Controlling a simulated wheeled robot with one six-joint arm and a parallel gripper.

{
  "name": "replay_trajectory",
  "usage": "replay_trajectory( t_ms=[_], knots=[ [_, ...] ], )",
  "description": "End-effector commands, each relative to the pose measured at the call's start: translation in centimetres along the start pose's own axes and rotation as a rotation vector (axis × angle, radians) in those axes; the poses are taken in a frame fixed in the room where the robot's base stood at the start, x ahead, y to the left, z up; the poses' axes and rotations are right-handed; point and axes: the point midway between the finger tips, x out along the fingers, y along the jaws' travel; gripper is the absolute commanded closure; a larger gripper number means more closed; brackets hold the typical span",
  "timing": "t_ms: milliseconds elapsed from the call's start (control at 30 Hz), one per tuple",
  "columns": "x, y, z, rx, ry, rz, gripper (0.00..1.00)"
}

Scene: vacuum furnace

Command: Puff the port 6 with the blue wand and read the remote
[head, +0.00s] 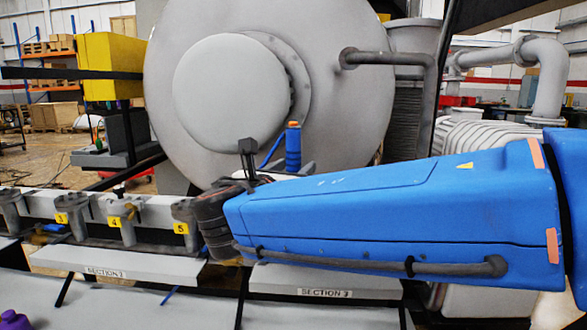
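An upright blue cylinder with an orange top (293,150) shows above my arm, with a thin blue tube slanting to its left; it looks like the blue wand. Its lower part is hidden behind my arm. A dark block on a stem, apparently part of my gripper (248,158), stands just left of it. The fingertips are not clear, so I cannot tell whether they hold the wand. Ports labelled 3 (62,218), 4 (115,222) and 5 (182,228) stand in a row at the left. No port 6 label shows; my arm covers the area right of port 5. I cannot make out the remote.
The large grey furnace vessel (350,120) fills the back. A yellow box (110,65) stands at the back left. A purple object (14,319) sits at the lower left corner. A grey pipe (390,58) is at upper right.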

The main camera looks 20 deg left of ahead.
Motion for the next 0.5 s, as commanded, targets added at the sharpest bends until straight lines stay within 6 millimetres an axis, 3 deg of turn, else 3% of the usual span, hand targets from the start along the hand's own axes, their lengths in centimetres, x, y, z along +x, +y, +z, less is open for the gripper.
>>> replay_trajectory(
  t_ms=[333, 500],
  knots=[
    [-0.2, 0.0, 0.0, -0.001, 0.001, 0.001, 0.53],
    [-1.9, 0.1, 0.0, 0.0, 0.0, 0.003, 0.53]
  ],
)
